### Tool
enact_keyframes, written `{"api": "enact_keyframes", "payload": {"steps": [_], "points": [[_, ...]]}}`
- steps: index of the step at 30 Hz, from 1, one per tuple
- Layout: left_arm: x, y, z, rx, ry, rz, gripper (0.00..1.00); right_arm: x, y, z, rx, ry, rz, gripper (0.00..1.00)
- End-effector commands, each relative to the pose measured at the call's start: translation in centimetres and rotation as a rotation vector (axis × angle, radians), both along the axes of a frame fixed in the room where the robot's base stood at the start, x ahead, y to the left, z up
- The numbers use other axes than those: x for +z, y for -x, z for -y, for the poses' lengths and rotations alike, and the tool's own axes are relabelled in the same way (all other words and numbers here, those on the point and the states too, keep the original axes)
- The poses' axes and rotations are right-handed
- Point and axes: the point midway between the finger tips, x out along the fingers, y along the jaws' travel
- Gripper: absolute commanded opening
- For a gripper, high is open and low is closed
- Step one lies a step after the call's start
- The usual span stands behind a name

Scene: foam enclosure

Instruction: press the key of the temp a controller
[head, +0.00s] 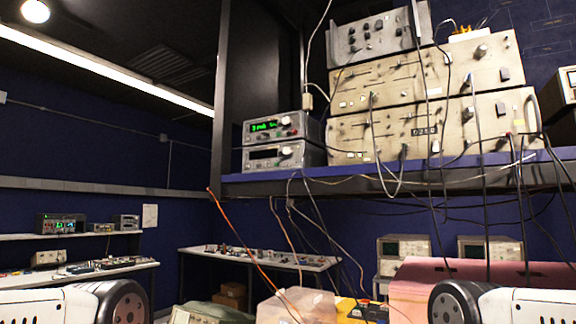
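Two small grey instrument boxes are stacked at the left end of a raised shelf in the head view. The upper box (281,126) has a lit green display and a light knob on its front. The lower box (282,157) has a similar front with a dark or dim display. Either may be the temp a controller; I cannot read a label, and no key can be told apart. White and black parts of my two arms show at the bottom left and bottom right corners, well below and apart from the boxes. Neither gripper shows.
The blue-edged shelf (390,179) also bears large beige panels (428,125) with hanging cables. An orange cable (246,254) runs down in front. Below are a pink case (470,279), a pale bin (298,306) and a bench (262,258). Another bench with instruments stands far left.

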Motion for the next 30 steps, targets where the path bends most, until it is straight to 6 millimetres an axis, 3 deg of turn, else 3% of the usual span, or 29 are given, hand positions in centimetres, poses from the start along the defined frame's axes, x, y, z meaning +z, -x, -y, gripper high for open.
{"api": "enact_keyframes", "payload": {"steps": [10, 15, 30], "points": [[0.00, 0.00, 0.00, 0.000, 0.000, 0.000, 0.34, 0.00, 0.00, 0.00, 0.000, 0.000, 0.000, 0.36], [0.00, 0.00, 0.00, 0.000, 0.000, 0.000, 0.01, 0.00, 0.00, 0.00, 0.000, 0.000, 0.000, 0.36], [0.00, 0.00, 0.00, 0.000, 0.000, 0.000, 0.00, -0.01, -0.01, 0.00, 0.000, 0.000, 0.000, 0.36]]}}
